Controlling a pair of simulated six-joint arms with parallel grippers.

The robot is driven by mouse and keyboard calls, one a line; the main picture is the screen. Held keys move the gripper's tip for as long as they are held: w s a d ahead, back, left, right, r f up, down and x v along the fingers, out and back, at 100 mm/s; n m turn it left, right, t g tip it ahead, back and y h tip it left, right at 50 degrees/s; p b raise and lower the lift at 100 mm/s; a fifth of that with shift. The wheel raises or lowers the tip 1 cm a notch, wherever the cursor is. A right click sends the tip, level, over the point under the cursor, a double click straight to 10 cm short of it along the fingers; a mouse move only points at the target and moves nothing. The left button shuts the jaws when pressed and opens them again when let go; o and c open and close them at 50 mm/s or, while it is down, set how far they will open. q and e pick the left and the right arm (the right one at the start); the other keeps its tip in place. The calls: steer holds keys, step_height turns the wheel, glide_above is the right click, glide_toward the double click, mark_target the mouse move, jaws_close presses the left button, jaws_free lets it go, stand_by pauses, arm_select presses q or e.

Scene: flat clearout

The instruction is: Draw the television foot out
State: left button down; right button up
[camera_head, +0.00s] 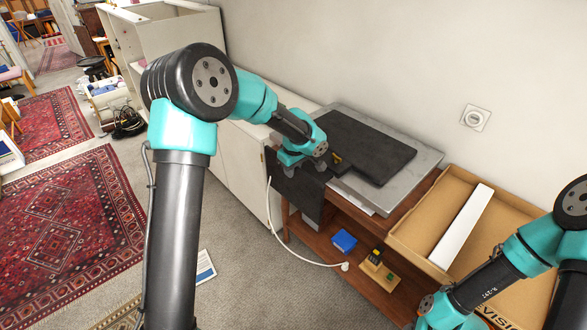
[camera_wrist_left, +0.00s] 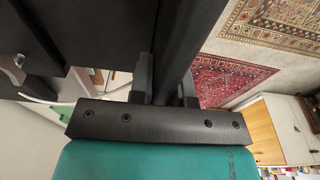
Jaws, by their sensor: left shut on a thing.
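The television (camera_head: 365,140) is a black slab lying flat on a grey board on the low wooden stand. The television foot (camera_head: 297,192) appears as a dark plate at its near left edge, jutting out past the stand's front. My left gripper (camera_head: 305,168) is over this plate, shut on it. In the left wrist view, a dark bar, the foot (camera_wrist_left: 180,45), runs between the two fingers (camera_wrist_left: 165,80). Where the foot meets the television is partly hidden by the gripper. My right gripper (camera_head: 428,305) is low at the bottom right, its fingers unclear, apart from the television.
An open cardboard box (camera_head: 415,232) with a long white block (camera_head: 462,225) stands right of the stand. A blue box (camera_head: 344,241) and a yellow-black item (camera_head: 376,258) lie on the lower shelf (camera_head: 330,235). A white cable (camera_head: 290,247) hangs in front. White cabinets (camera_head: 235,165) stand left.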

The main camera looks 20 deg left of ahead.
arm_select(q)
steer(key=shift+s+a+r, duration=0.1)
steer(key=shift+s, duration=0.05)
stand_by(0.4)
steer(key=shift+s+a, duration=0.45)
steer(key=shift+s, duration=0.45)
steer(key=shift+s+a, duration=0.45)
steer(key=shift+s, duration=0.4)
steer(key=shift+d, duration=0.1)
